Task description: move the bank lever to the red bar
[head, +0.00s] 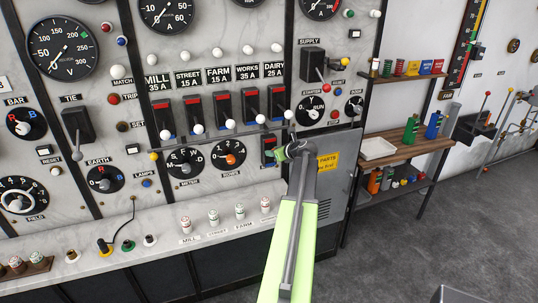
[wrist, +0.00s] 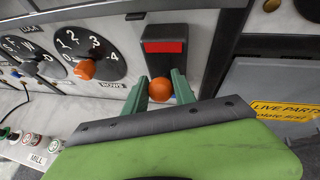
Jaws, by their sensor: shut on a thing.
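The bank lever is a black box (wrist: 165,40) with a red bar (wrist: 166,47) across its upper part and an orange ball knob (wrist: 159,89) at its lower end, below the bar. My gripper (wrist: 159,88) has its green jaws on either side of this knob and is shut on it. In the head view the lever box (head: 268,148) is at the lower right of the switch panel. There my gripper (head: 281,153) reaches up to it and hides the knob. No lettering naming the lever is readable.
A row of black levers (head: 222,108) with white knobs stands just above. Left of the lever is a rotary dial (wrist: 88,55) with an orange knob. A grey cabinet (wrist: 265,85) with a yellow warning label is close on the right. A shelf (head: 410,148) stands farther right.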

